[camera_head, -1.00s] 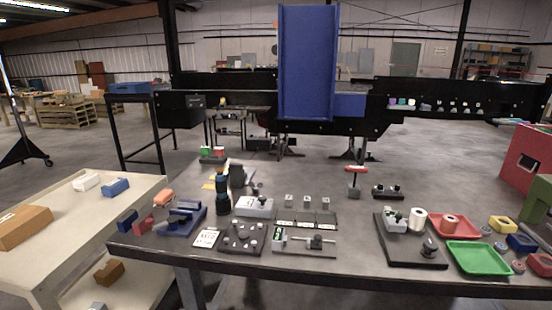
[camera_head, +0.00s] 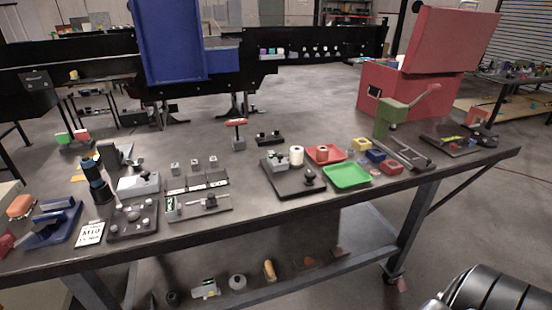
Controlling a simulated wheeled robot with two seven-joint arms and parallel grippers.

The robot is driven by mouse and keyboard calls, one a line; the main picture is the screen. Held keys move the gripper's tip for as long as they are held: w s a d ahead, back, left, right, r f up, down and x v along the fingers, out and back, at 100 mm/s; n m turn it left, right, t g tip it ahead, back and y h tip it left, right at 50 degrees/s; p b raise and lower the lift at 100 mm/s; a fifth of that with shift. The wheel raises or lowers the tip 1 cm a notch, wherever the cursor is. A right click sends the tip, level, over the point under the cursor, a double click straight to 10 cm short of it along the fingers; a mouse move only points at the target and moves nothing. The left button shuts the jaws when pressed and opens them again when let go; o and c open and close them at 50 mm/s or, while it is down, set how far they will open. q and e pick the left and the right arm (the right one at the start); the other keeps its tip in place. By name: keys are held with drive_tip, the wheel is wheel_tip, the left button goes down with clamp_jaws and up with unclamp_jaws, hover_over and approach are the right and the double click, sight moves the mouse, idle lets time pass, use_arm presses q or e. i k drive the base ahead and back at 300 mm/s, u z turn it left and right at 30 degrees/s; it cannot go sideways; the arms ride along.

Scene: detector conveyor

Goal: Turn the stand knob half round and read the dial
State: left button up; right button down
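No dial face can be made out at this size, and I cannot tell for sure which piece is the stand with the knob. A black base plate (camera_head: 290,190) on the table carries a small grey block (camera_head: 281,163) and a dark round knob (camera_head: 310,176). Behind it to the left stands a grey post with a red crossbar handle (camera_head: 236,123). A dark upright device with blue rings (camera_head: 95,180) stands at the left beside a grey box (camera_head: 138,184). Neither of my grippers shows in the head view.
The dark table (camera_head: 240,228) holds a green tray (camera_head: 347,176), a red tray (camera_head: 325,153), a white roll (camera_head: 297,155) and a green lever press (camera_head: 392,116). A red case (camera_head: 415,95) stands behind at right.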

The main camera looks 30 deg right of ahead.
sight(309, 175)
drive_tip(key=z, duration=1.3)
drive_tip(key=k, duration=0.65)
drive_tip(key=z, duration=0.35)
drive_tip(key=i, duration=1.05)
drive_tip(key=u, duration=0.05)
